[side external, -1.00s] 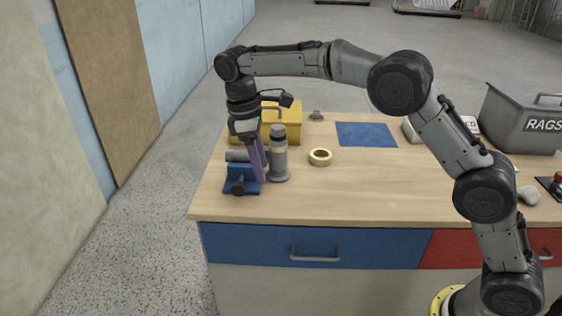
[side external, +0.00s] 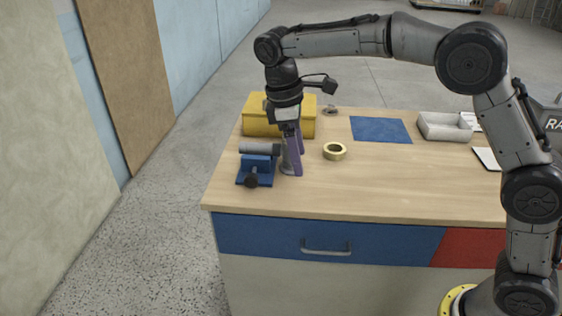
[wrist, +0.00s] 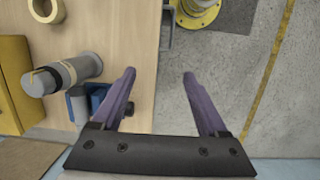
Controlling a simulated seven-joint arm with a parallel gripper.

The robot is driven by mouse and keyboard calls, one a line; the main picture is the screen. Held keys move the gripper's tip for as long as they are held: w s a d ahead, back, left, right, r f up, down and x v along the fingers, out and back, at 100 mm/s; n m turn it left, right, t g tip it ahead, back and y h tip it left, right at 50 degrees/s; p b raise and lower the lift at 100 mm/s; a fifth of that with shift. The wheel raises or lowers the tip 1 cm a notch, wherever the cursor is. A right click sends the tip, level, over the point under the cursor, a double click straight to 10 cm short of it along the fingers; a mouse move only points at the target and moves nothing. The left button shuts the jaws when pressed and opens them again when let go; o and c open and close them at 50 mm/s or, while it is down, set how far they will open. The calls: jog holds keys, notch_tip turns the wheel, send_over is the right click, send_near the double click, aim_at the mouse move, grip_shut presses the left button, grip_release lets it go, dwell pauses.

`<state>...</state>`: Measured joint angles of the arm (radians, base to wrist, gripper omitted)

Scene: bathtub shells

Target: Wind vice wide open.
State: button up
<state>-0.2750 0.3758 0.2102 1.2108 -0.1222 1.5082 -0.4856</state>
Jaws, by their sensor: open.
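The blue vice (side external: 262,178) stands near the table's left front corner, with a dark round knob (side external: 252,181) facing front. A grey horizontal cylinder (side external: 256,148) shows at its top; I cannot tell how far the vice's jaws are apart. My gripper (side external: 296,172) points down to the right of the vice, its purple fingers apart and empty.
A yellow box (side external: 262,124) stands behind the vice. A tape roll (side external: 335,151) lies to the right, near a blue mat (side external: 380,130) and a pale tray (side external: 440,126). The table's front edge is close to the vice; the middle right tabletop is clear.

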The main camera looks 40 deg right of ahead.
aim_at(251, 183)
jog(key=w+d+f+n+t+h, duration=0.2)
jog(key=w+d+f+n+h, duration=0.15)
jog(key=d+h, duration=0.4)
jog(key=w+a+f+n+t+h, duration=0.1)
jog(key=a+n+t, duration=0.1)
jog(key=a, duration=0.1)
jog(key=w+a+f+n+t+h, duration=0.1)
jog(key=a+f+n+t+h, duration=0.1)
jog(key=a, duration=0.2)
jog(key=w+a+f+n+t+h, duration=0.1)
jog(key=a+f+n+t+h, duration=0.1)
jog(key=a+n+t, duration=0.1)
jog(key=shift+a, duration=0.3)
jog(key=s+a+f+n+t+y, duration=0.25)
jog(key=a+f+n+t, duration=0.3)
jog(key=a, duration=0.45)
jog(key=shift+h, duration=0.4)
jog(key=x, duration=1.4)
jog(key=shift+s+d+f, duration=0.15)
jog(key=shift+s, duration=0.05)
grip_shut()
